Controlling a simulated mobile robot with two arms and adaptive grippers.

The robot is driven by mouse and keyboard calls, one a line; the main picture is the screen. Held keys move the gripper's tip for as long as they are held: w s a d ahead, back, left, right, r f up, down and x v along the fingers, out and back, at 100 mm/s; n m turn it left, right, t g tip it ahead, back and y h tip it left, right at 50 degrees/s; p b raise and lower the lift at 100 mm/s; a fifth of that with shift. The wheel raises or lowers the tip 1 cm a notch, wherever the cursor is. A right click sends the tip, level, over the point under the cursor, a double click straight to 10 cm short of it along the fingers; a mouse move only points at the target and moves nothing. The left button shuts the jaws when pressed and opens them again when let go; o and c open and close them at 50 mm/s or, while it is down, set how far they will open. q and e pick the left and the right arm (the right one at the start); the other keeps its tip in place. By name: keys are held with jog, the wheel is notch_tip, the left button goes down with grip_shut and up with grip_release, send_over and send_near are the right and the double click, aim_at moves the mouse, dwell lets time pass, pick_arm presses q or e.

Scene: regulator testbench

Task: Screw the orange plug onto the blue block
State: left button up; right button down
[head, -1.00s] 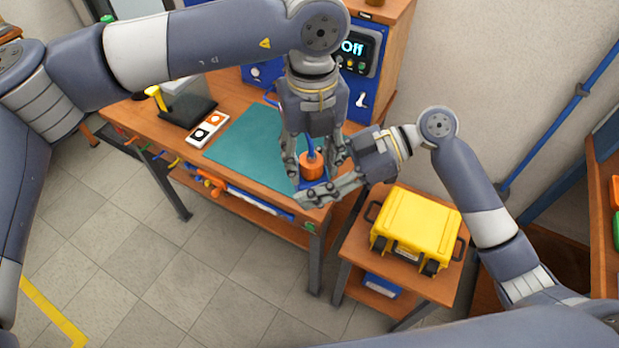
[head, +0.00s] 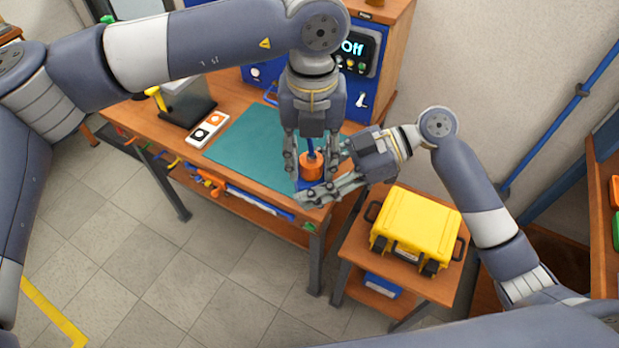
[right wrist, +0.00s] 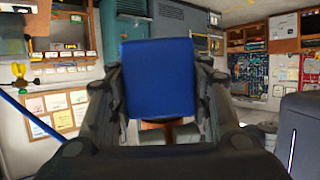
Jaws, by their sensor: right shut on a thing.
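The orange plug (head: 312,166) sits upright on top of the blue block (head: 310,184), with a blue stem rising from it. Whether its thread is engaged is hidden. My left gripper (head: 312,164) points down from above, its fingers spread on either side of the plug. My right gripper (head: 325,190) comes in from the right and is shut on the block, which it holds below the plug. In the right wrist view the blue block (right wrist: 158,78) fills the space between the right fingers.
The wooden bench with a green mat (head: 245,145) lies behind the grippers. A panel reading Off (head: 352,48) stands at the back. A yellow case (head: 415,225) sits on a small table at the right. A white box with two round buttons (head: 208,130) lies left of the mat.

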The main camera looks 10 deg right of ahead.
pick_arm(q)
jog(key=shift+o, duration=0.2)
jog(key=shift+r, duration=2.25)
jog(key=shift+c, duration=0.3)
jog(key=shift+w+r+n, duration=0.1)
jog(key=shift+r+n, duration=0.4)
jog(key=shift+r, duration=0.05)
jog(key=shift+r+n, duration=1.2)
jog(key=shift+f, duration=4.05)
